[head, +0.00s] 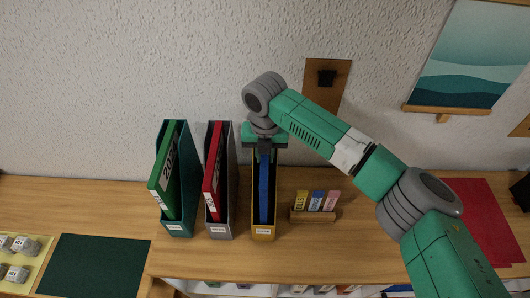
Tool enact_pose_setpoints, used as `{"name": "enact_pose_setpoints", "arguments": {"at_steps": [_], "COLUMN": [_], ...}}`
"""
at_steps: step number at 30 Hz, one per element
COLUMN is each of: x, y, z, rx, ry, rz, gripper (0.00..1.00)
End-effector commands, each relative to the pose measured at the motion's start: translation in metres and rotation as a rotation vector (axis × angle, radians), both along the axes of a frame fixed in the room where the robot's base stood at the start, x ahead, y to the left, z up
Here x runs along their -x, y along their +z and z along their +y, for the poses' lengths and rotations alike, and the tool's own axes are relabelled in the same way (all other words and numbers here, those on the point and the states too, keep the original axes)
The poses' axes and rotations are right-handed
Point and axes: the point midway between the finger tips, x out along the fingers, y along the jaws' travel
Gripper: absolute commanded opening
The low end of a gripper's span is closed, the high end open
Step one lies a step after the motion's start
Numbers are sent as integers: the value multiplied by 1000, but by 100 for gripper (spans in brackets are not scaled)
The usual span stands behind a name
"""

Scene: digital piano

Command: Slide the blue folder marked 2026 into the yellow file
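The yellow file (263,234) stands upright on the wooden desk, at the right end of a row of files. A blue folder (264,190) stands upright inside it, between its walls. The folder's number cannot be read from here. My gripper (264,150) points down at the top rear of the blue folder, right above the yellow file. The fingers are small and dark, and the arm's end partly hides them. I cannot tell whether they are closed on the folder or apart from it.
A teal file (178,229) with a green folder (162,178) and a grey file (220,230) with a red folder (212,170) stand to the left. A small wooden holder (313,216) with coloured packets stands close on the right. The desk front is clear.

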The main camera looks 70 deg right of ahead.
Motion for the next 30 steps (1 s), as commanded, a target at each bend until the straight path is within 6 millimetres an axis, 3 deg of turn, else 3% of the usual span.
{"name": "enact_pose_setpoints", "arguments": {"at_steps": [20,21,24,27,28,30], "x": [0,0,0,0,0,0], "y": [-14,-13,-13,-13,-13,-13], "z": [0,0,0,0,0,0], "rx": [0,0,0,0,0,0], "ry": [0,0,0,0,0,0], "rz": [0,0,0,0,0,0], "gripper": [0,24,43,43,33,38]}}
